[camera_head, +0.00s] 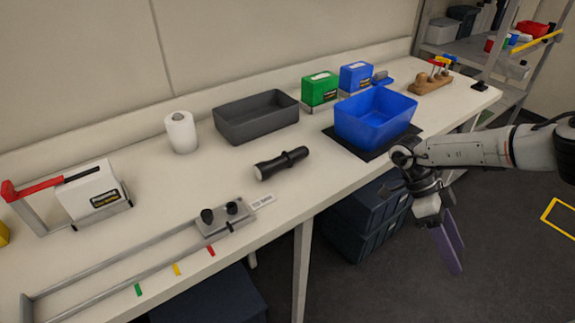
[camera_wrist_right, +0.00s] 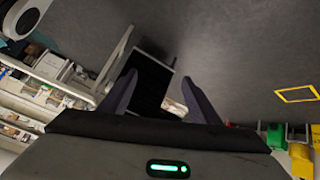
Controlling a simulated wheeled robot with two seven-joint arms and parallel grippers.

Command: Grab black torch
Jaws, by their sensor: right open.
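The black torch (camera_head: 281,163) lies on the white bench, near the middle of its width, in the head view. Its wider end points left and its narrower end points up and right. My right gripper (camera_head: 452,248) hangs to the right of the bench's front edge, well apart from the torch, with its fingers pointing down. In the right wrist view the two fingers of this gripper (camera_wrist_right: 158,92) are spread, with nothing held between them. I cannot make out the torch in the wrist view. My left gripper is not in view.
A grey tray (camera_head: 257,118) stands behind the torch, and a blue bin (camera_head: 375,118) on a dark mat stands to its right. A sliding metal fixture (camera_head: 222,220) lies at the front left. A paper roll (camera_head: 181,133) stands behind. Dark crates (camera_head: 368,215) sit under the bench.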

